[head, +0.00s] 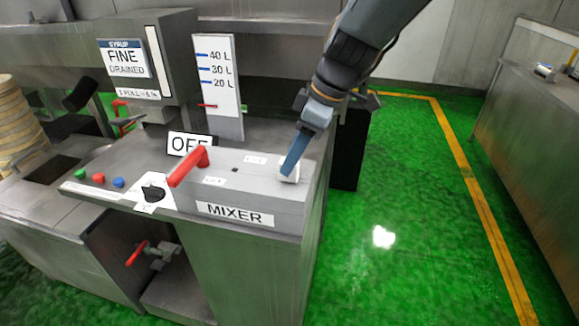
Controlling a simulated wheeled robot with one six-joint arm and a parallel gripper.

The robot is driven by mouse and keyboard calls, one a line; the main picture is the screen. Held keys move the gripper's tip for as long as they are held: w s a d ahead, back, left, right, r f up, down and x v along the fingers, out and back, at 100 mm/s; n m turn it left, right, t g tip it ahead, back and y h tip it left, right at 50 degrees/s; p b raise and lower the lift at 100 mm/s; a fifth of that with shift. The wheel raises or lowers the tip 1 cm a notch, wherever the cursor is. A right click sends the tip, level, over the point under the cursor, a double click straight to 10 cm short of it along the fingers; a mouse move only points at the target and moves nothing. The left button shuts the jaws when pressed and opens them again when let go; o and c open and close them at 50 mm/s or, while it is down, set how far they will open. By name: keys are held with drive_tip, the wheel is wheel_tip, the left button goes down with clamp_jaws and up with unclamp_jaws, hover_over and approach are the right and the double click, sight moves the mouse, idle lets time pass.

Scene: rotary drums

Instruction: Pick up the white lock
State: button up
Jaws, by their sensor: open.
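The white lock (290,173) is a small pale block on the right part of the grey mixer box's top. My gripper (289,170) reaches down from the upper right, with its blue finger right at the lock. The finger covers part of the lock's left side. Only one finger shows clearly, and I cannot tell whether it touches the lock or where the other finger is.
The mixer box (255,188) carries a red lever (188,167) at its left end, near an OFF sign (189,144). Coloured buttons (98,178) and a black knob (153,194) lie further left. A level gauge (217,85) stands behind. Green floor (420,220) is open at right.

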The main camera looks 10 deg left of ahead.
sight(293, 177)
drive_tip(key=shift+p+x, duration=0.3)
drive_tip(key=shift+x, duration=1.1)
clamp_jaws()
